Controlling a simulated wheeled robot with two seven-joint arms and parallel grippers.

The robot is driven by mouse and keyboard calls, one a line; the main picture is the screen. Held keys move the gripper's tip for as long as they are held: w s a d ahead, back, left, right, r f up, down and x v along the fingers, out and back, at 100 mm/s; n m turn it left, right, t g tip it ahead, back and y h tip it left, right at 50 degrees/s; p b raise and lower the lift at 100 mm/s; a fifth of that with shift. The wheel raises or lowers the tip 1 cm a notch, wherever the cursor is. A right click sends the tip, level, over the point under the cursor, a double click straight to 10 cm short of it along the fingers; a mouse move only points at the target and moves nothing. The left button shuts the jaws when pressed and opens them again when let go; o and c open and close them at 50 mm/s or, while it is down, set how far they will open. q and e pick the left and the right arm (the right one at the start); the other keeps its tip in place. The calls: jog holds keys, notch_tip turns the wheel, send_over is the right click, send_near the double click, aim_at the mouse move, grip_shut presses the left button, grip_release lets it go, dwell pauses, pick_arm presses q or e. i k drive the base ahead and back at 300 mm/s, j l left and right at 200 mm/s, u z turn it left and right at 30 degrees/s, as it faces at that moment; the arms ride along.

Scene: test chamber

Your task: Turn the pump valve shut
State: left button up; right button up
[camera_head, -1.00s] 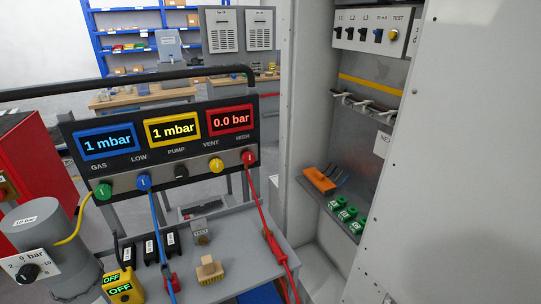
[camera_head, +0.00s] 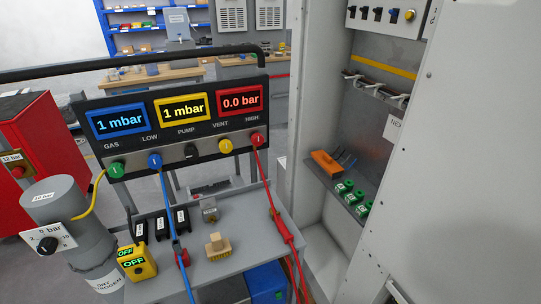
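The pump valve (camera_head: 191,151) is a black knob under the PUMP label on the front of the gauge panel (camera_head: 88,146). It sits between the blue LOW knob (camera_head: 154,160) and the yellow VENT knob (camera_head: 225,146). The knob is small and dark, so I cannot tell which way it points. The blue display (camera_head: 121,121) and yellow display (camera_head: 181,107) each read 1 mbar, and the red display (camera_head: 240,98) reads 0.0 bar. The green GAS knob (camera_head: 116,169) and red HIGH knob (camera_head: 257,139) are at the ends. Neither gripper is in view.
A grey cylinder (camera_head: 60,207) stands left. An open cabinet (camera_head: 371,118) stands right.

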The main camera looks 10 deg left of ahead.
aim_at(192, 153)
jog(key=u, duration=1)
